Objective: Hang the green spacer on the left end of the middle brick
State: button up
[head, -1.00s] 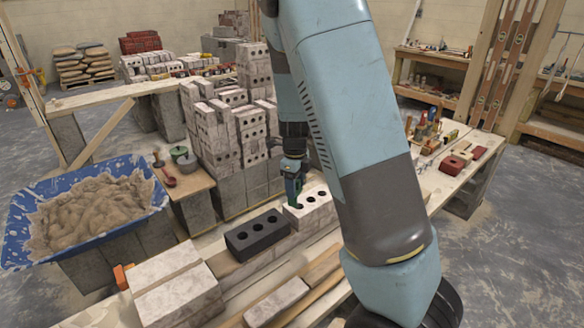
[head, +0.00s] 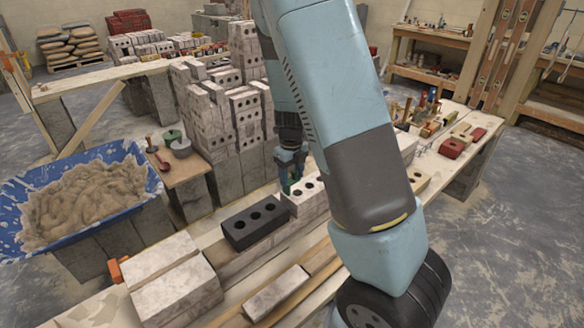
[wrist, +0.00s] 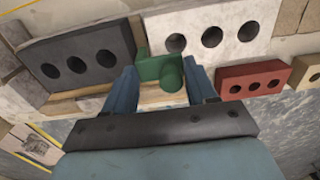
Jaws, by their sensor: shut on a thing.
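My gripper (head: 290,176) is shut on the green spacer (wrist: 160,70), a small block with a rounded knob, between its blue fingers; the spacer also shows in the head view (head: 289,187). The white brick (head: 305,197) with round holes lies on the wall, right of the dark brick (head: 254,222). My gripper is over the white brick's left end. In the wrist view, the spacer is by the gap between the dark brick (wrist: 75,58) and the white brick (wrist: 243,35), near the white one's left end. I cannot tell whether it touches the white brick.
A red brick (wrist: 252,80) and a tan brick (wrist: 306,73) lie farther right. Tall brick stacks (head: 215,125) stand behind my gripper. A blue mortar tub (head: 110,170) is at left. Pale blocks (head: 172,285) and a loose slab (head: 276,292) lie in front.

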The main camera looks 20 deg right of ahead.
jog(key=shift+f, duration=2.75)
jog(key=shift+f, duration=0.35)
jog(key=o, duration=1.1)
jog(key=shift+o, duration=0.2)
